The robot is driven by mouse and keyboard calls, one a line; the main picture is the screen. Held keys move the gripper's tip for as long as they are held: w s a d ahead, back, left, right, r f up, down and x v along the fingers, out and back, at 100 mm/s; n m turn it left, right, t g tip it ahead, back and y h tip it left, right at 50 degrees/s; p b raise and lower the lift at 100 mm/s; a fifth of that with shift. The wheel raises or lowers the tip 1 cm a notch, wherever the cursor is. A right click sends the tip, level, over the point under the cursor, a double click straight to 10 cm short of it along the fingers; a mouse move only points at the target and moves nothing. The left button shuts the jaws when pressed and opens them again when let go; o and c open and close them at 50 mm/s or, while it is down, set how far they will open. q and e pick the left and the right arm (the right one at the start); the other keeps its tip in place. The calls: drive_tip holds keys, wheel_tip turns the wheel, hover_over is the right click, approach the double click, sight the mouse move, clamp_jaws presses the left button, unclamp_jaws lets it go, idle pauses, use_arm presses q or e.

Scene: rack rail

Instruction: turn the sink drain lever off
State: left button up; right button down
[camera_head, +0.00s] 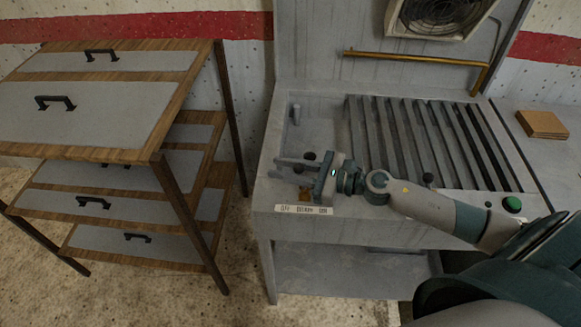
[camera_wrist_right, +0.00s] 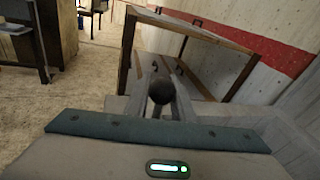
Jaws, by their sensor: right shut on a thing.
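The drain lever's dark round knob (camera_wrist_right: 162,90) sits between the fingers of my right gripper in the right wrist view. In the head view the knob (camera_head: 310,156) shows at my right gripper (camera_head: 286,167), which reaches over the sink's front left part and is shut on the lever. The lever's stem is mostly hidden by the gripper. A label strip (camera_head: 304,210) reading OFF, DRAIN, ON is on the front edge of the grey sink (camera_head: 400,232), below the gripper. My left gripper is not in view.
Slatted grating (camera_head: 430,145) fills the sink's right part, with a green button (camera_head: 512,204) at its front right. A brass rail (camera_head: 415,58) runs behind. A wooden drawer rack (camera_head: 160,150) stands to the left. A brown block (camera_head: 541,124) lies at the right.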

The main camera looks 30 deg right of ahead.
drive_tip(key=shift+a+f, duration=0.2)
drive_tip(key=shift+f, duration=0.3)
drive_tip(key=shift+a+f, duration=0.15)
drive_tip(key=shift+f, duration=0.3)
drive_tip(key=shift+s, duration=0.1)
drive_tip(key=shift+a, duration=0.15)
drive_tip(key=shift+r, duration=0.1)
idle(0.4)
drive_tip(key=c, duration=1.5)
unclamp_jaws()
drive_tip(key=shift+a+r, duration=0.1)
drive_tip(key=shift+w+d, duration=0.2)
drive_tip(key=shift+s, duration=0.1)
